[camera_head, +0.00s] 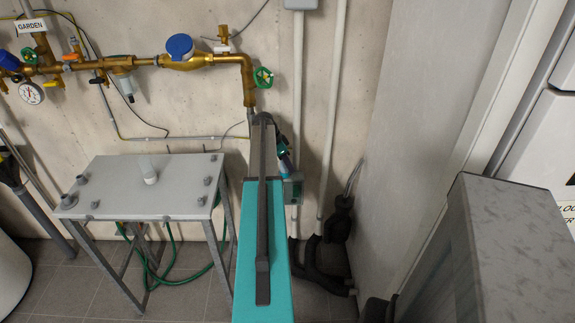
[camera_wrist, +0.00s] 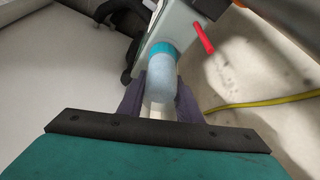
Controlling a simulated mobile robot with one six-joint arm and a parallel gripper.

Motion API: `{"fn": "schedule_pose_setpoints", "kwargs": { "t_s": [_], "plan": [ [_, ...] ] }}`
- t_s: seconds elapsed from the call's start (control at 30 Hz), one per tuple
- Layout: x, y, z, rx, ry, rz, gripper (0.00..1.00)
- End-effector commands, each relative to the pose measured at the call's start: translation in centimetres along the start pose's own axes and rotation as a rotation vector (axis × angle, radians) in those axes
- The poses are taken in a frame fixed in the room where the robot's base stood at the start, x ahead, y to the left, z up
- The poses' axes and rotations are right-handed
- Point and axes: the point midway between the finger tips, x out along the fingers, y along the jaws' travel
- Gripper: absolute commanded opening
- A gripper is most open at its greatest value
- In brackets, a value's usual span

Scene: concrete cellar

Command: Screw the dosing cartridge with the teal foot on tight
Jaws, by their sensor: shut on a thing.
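The dosing cartridge (camera_wrist: 161,76) shows in the wrist view as a frosted pale-blue cylinder with a teal foot (camera_wrist: 162,50) at its far end. My gripper (camera_wrist: 160,92) is shut on its near part, one dark finger on each side. The teal foot meets the underside of a light grey housing (camera_wrist: 181,28). The cartridge looks in line with it, but I cannot tell how deep the foot sits. In the head view my arm hides most of the gripper and housing.
A red lever (camera_wrist: 203,38) sticks out of the housing close to the cartridge. A yellow line (camera_wrist: 262,101) runs along the wall. In the head view a grey table (camera_head: 185,203) stands left, with a whitish cylinder (camera_head: 147,170) and several small grey parts on it. Brass pipework (camera_head: 200,60) runs above.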

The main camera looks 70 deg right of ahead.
Motion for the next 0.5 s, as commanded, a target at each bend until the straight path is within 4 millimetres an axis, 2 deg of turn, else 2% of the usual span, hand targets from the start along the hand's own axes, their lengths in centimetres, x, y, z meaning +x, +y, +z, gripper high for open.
{"fn": "schedule_pose_setpoints", "kwargs": {
  "t_s": [0.17, 0.2, 0.3, 0.5],
  "plan": [
    [-0.12, 0.02, -0.08, 0.000, 0.001, 0.000, 0.07],
    [-0.12, 0.02, -0.08, 0.000, 0.001, 0.000, 0.35],
    [-0.11, 0.01, -0.08, -0.001, 0.001, 0.000, 0.52],
    [-0.07, 0.00, -0.06, -0.001, 0.000, -0.001, 0.53]
  ]
}}
